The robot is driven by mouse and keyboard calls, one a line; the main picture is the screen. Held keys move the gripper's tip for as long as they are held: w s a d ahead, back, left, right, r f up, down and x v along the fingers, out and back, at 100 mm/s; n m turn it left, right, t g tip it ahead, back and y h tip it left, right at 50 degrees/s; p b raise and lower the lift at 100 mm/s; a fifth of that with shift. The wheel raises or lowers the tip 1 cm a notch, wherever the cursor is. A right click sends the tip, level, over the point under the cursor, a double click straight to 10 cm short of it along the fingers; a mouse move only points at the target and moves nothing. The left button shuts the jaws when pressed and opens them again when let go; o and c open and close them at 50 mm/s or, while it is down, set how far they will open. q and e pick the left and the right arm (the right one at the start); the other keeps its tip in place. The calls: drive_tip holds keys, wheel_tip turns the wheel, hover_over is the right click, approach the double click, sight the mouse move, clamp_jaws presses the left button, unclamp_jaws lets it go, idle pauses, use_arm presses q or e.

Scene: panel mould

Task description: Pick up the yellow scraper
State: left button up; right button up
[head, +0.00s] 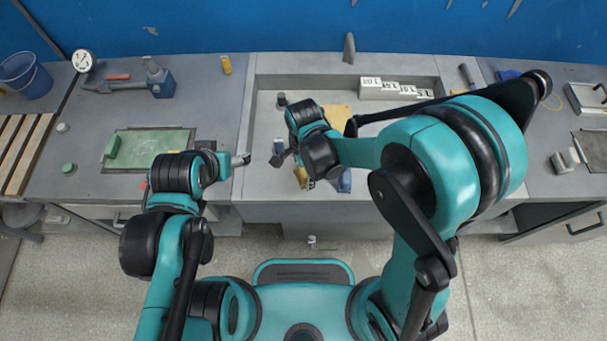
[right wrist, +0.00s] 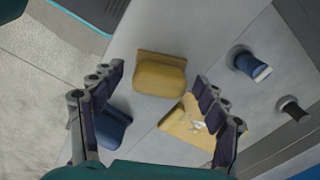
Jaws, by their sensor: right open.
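The yellow scraper (right wrist: 160,73) is a small yellow block with a raised ridge, lying on the grey bench near its front edge. It shows partly in the head view (head: 301,177), under my right gripper (head: 309,172). In the right wrist view my right gripper (right wrist: 159,76) has its fingers spread wide, with the scraper between and beyond the fingertips. Nothing is held in it. My left gripper (head: 240,160) is at the left edge of the recessed tray; its jaw gap is not clear.
A blue block (right wrist: 113,130) and a yellow sheet (right wrist: 190,126) lie close to the scraper. Two small cylinders, one blue-ended (right wrist: 250,66) and one dark (right wrist: 292,107), stand nearby. White labelled blocks (head: 393,88) are at the back. A green panel (head: 148,147) lies left.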

drive_tip(key=c, duration=1.3)
drive_tip(key=shift+r, duration=0.1)
drive_tip(key=shift+r+p, duration=0.3)
drive_tip(key=shift+r, duration=0.25)
wheel_tip(320, 180, up, 3)
drive_tip(key=shift+f+p, duration=0.1)
drive_tip(key=shift+p, duration=0.55)
drive_tip(key=s+d+r+p, duration=0.1)
drive_tip(key=s+d+r, duration=0.1)
drive_tip(key=d, duration=0.1)
drive_tip(key=s+d+r+p, duration=0.1)
drive_tip(key=s+d+r, duration=0.1)
drive_tip(key=d, duration=0.1)
drive_tip(key=s+d+r+p, duration=0.1)
drive_tip(key=s+d+r, duration=0.1)
drive_tip(key=d+r, duration=0.1)
drive_tip(key=shift+d, duration=0.55)
